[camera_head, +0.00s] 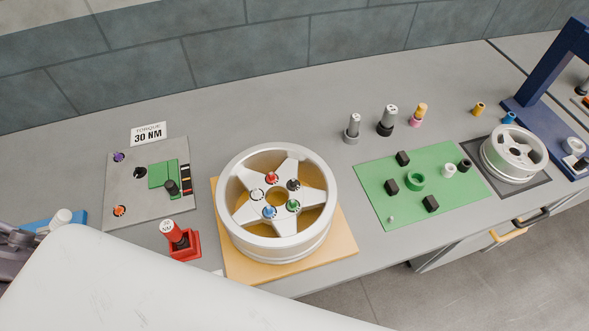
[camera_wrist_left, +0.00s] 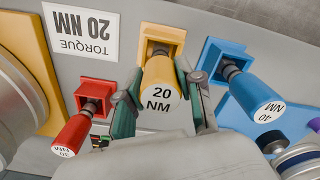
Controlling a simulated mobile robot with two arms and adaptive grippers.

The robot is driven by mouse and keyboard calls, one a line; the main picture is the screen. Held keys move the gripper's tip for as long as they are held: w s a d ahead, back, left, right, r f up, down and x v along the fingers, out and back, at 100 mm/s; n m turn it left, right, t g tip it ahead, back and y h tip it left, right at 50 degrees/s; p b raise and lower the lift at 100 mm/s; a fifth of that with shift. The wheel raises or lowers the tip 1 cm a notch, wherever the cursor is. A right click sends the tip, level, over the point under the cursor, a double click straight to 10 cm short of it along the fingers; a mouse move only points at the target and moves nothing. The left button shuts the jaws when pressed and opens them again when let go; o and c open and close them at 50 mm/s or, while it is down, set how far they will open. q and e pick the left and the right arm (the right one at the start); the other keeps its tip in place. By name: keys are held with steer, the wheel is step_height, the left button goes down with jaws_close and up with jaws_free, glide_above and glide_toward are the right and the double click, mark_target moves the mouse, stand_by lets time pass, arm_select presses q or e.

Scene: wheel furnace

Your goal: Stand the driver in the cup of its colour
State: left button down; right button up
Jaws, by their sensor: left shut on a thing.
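A yellow driver (camera_wrist_left: 161,84) marked 20 NM stands in a yellow square cup (camera_wrist_left: 162,36) in the left wrist view. My left gripper (camera_wrist_left: 166,98) is shut on its yellow handle, one finger on each side. A red driver (camera_wrist_left: 72,134) stands in a red cup (camera_wrist_left: 97,91) to its left; this pair also shows in the head view as a red driver (camera_head: 174,232) and red cup (camera_head: 187,247). A blue driver (camera_wrist_left: 258,99) marked 40 NM stands in a blue cup (camera_wrist_left: 217,56) to the right. My arm hides the yellow and blue cups in the head view.
A silver wheel (camera_head: 276,203) lies on a yellow board (camera_head: 345,238) beside the red cup. A sign (camera_wrist_left: 83,33) reads TORQUE 20 NM; another sign (camera_head: 149,133) at the back reads 30 NM. A grey panel (camera_head: 130,195) and a green mat (camera_head: 385,210) hold small parts.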

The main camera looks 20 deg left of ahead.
arm_select(q)
steer(key=shift+f, duration=0.25)
steer(key=c, duration=0.7)
jaws_free()
steer(key=shift+r, duration=0.1)
steer(key=shift+o, duration=0.2)
